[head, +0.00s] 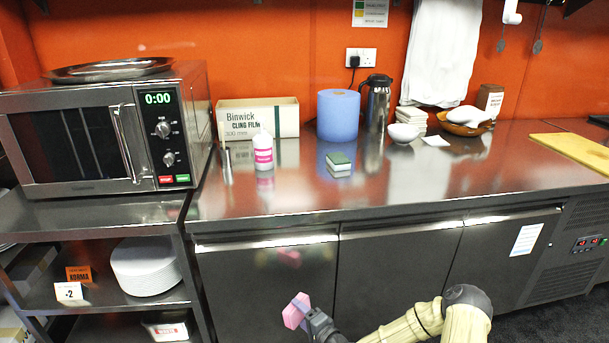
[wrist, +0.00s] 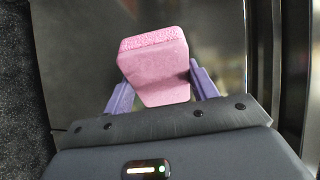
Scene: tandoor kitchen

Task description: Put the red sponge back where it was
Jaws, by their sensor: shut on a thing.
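A pink sponge (head: 295,311) with a brighter, rough pink layer is the only reddish sponge I see. My gripper (head: 306,313) is shut on it and holds it low in front of the cabinet doors, below the counter top. In the wrist view the sponge (wrist: 153,72) sits between the two purple fingers of my gripper (wrist: 158,90), its rough layer facing away from the palm. A green and white sponge (head: 339,164) lies on the steel counter (head: 290,200). The place the held sponge came from cannot be told.
On the counter stand a pink-labelled bottle (head: 263,150), a cling film box (head: 232,117), a blue paper roll (head: 338,115), a flask (head: 377,102) and a white bowl (head: 402,134). A microwave (head: 70,135) stands left. The counter's front middle is clear.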

